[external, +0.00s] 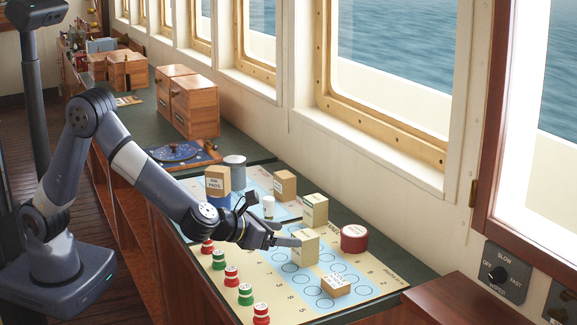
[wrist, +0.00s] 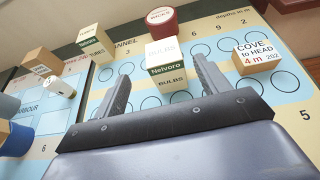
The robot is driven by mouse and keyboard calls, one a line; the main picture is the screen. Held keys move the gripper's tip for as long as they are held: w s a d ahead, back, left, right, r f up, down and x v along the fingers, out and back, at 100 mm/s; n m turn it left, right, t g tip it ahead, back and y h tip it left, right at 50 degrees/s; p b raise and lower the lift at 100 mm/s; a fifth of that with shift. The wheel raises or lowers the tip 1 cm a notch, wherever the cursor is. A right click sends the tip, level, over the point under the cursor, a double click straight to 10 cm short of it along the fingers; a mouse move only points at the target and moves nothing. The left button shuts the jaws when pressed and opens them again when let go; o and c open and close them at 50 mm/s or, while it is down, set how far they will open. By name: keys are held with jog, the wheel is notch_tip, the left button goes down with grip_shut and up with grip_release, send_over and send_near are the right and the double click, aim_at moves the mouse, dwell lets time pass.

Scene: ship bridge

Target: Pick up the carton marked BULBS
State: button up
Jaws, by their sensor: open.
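The BULBS carton (external: 304,249) is a cream box with a dark green band, standing upright on the chart. In the wrist view the carton (wrist: 165,75) shows BULBS on its top and side and "Nelvoro" on the band. My gripper (external: 284,241) is open, low over the chart at the carton's left side in the external view. In the wrist view my gripper's fingers (wrist: 161,76) stand to the left and right of the carton, which appears between or just beyond their tips. I cannot tell whether a finger touches it. The carton's lower part is partly hidden.
A similar banded carton (external: 314,210) stands behind, near a red tin (external: 354,239). A COVE to HEAD block (external: 336,286) lies in front. A white cylinder (external: 268,206), a tan box (external: 285,185) and an INK PADS box (external: 217,180) stand farther back. Red and green pieces (external: 232,275) line the left edge.

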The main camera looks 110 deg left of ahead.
aim_at(297, 236)
jog(key=shift+p+x, duration=0.8)
jog(key=shift+x, duration=2.7)
jog(key=shift+w+d, duration=0.2)
jog(key=shift+c, duration=0.3)
jog(key=c, duration=1)
